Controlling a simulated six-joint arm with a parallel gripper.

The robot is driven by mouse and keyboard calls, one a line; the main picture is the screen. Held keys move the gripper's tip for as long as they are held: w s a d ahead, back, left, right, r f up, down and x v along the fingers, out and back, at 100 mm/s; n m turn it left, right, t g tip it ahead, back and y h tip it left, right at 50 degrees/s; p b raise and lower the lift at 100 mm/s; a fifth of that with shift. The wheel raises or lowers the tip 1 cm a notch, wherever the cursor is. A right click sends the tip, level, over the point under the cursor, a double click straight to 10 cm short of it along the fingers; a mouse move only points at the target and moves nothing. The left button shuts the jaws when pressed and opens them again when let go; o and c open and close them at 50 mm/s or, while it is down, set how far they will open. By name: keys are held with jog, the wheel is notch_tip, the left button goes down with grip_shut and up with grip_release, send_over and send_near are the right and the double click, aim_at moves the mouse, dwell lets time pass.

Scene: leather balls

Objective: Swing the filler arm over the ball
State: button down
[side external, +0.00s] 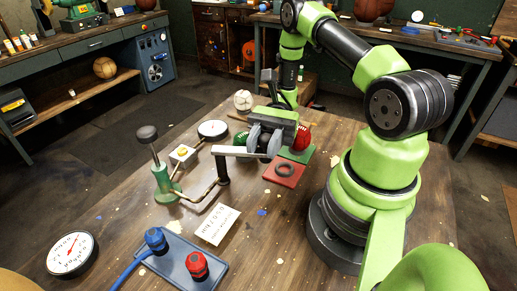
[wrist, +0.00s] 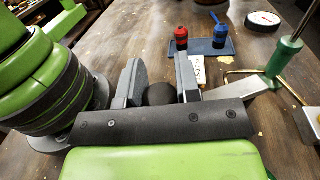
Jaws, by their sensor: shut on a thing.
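The filler arm (side external: 235,151) is a pale metal bar that reaches sideways from the top of a dark post (side external: 222,168). My gripper (side external: 262,140) is at the bar's free end. In the wrist view my gripper (wrist: 160,85) has its two fingers on either side of a round black knob (wrist: 160,95), and it is shut on it. The bar (wrist: 245,103) runs off to the right there. A red ball (side external: 302,138) sits on a green mat (side external: 297,154), just right of my gripper and partly hidden by it. What lies directly under my gripper is hidden.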

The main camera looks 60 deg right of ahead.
jog(key=d+n+g, duration=0.1)
jog(key=g, duration=0.1)
jog(key=w+d+n+g+h, duration=0.1)
jog(key=g, duration=0.1)
jog(key=shift+n, duration=0.4)
jog(key=shift+w+d+n+g+h, duration=0.3)
jog(key=shift+d+n+g+h, duration=0.4)
jog(key=shift+g, duration=0.4)
jog(key=shift+w+d+n+g+h, duration=0.3)
jog(key=shift+n+g+h, duration=0.3)
jog(key=shift+n+g, duration=0.4)
jog(key=shift+d, duration=0.1)
jog(key=c, duration=0.8)
grip_release()
